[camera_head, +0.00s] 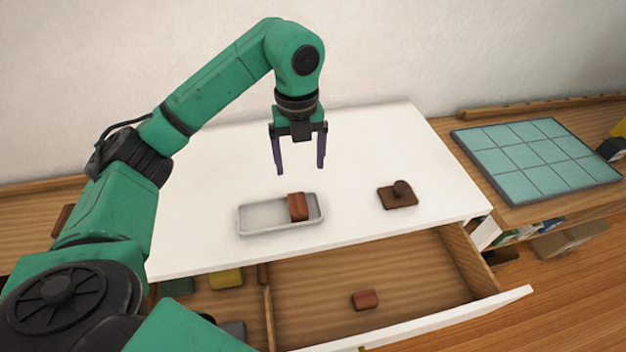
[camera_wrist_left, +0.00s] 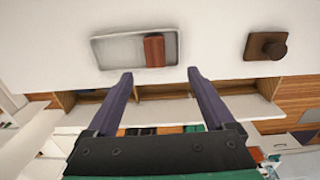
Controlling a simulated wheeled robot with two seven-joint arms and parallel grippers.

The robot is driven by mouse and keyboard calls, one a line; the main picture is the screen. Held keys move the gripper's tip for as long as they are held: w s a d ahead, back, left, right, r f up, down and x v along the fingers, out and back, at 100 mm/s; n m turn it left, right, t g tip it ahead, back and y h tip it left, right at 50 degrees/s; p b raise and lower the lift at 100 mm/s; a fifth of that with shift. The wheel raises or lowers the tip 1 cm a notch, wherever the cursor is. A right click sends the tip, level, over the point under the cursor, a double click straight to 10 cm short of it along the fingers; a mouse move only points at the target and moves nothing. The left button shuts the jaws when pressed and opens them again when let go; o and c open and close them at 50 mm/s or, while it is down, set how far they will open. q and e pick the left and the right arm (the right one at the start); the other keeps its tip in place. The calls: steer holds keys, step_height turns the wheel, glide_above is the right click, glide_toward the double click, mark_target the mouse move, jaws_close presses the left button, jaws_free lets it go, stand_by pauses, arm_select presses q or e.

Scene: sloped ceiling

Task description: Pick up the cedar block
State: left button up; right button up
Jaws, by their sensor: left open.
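A reddish-brown block (camera_head: 298,206) lies in the right part of a pale grey tray (camera_head: 262,230) on the white top. A similar reddish-brown block (camera_head: 365,299) lies in the open drawer; I cannot tell from looks alone which is the cedar one. My left gripper (camera_head: 301,171) is open and empty, pointing down above the white top near the tray. In the left wrist view, the tray block (camera_wrist_left: 154,51) shows just beyond the open fingertips (camera_wrist_left: 160,72), apart from them. My right gripper is not in view.
A dark brown piece with a round knob (camera_head: 397,196) stands right of the tray. The open drawer (camera_head: 330,265) juts out in front, with several small items in its left compartments. A teal tiled panel (camera_head: 535,158) lies at the right. The white top behind the tray is clear.

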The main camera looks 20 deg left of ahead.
arm_select(q)
steer(key=p, duration=0.2)
glide_above(298, 206)
steer(key=s, duration=0.1)
step_height(298, 206, down, 5)
steer(key=shift+s+d+f, duration=0.1)
steer(key=f, duration=0.2)
steer(key=shift+w+f+p, duration=0.35)
steer(key=shift+w, duration=0.05)
steer(key=f, duration=0.1)
steer(key=f+p, duration=0.1)
steer(key=f, duration=0.1)
steer(key=f+p, duration=0.1)
steer(key=shift+w+f, duration=0.25)
steer(key=shift+s+f, duration=0.1)
steer(key=shift+f, duration=0.25)
steer(key=c, duration=0.6)
jaws_close()
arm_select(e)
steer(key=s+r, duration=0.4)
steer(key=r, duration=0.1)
